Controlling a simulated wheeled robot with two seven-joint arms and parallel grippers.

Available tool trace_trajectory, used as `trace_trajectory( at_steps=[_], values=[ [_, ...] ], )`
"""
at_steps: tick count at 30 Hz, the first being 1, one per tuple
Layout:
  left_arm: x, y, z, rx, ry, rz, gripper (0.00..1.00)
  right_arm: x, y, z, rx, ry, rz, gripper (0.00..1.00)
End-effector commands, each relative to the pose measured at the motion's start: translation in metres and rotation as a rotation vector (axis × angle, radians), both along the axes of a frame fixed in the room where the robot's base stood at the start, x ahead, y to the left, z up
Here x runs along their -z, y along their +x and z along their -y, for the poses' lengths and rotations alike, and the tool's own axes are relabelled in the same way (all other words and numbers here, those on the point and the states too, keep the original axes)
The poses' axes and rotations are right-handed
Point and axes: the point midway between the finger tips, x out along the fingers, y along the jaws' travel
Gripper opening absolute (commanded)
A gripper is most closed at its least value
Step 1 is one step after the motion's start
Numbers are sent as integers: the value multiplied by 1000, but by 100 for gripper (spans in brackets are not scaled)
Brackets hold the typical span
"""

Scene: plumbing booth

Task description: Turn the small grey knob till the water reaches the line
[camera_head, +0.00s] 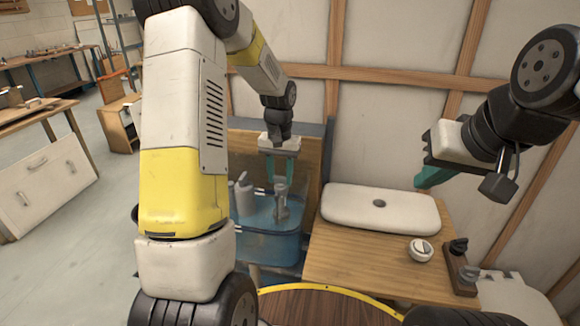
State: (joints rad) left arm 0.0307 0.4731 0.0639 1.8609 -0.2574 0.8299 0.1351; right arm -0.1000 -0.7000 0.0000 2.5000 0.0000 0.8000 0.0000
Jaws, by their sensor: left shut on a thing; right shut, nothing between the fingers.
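A clear tank (243,238) with blue water stands left of the wooden counter. Inside it, a grey upright fitting (281,207) rises above the water, with a small grey knob (280,188) at its top. My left gripper (280,176) points down over the tank, its green fingers shut on the knob, which they partly cover. The water line mark is too small to make out. My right gripper (430,178) is shut and empty, in the air above the right end of the white cistern lid (350,207).
The lid lies on the wooden counter (345,262). A round white push button (420,250) and a dark board with two small fittings (460,268) are at the counter's right. My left arm hides much of the left side. A wooden-framed wall stands close behind.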

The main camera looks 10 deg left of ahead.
Motion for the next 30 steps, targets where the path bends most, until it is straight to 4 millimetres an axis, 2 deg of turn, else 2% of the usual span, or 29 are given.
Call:
trace_trajectory(
  at_steps=[1, 4, 13, 16, 25, 30],
  values=[
    [-1, 1, 0, 0, 0, 2, 40, 0, 0, 0, 0, 0, 0, 0],
    [-1, 1, 0, 1, 0, 2, 60, 0, 0, 0, 0, 0, 0, 0],
    [-1, 0, 0, 1, 0, 1, 60, 0, 0, 0, 0, 0, 0, 0],
    [-7, 1, 0, 1, 0, 3, 60, 0, 0, 0, 0, 0, 0, 0],
    [-56, 1, 0, 1, 0, 5, 60, 0, 0, 0, 0, 0, 0, 0],
    [-74, 1, 0, 1, 0, 3, 60, 0, 0, 0, 0, 0, 0, 0]
  ],
)
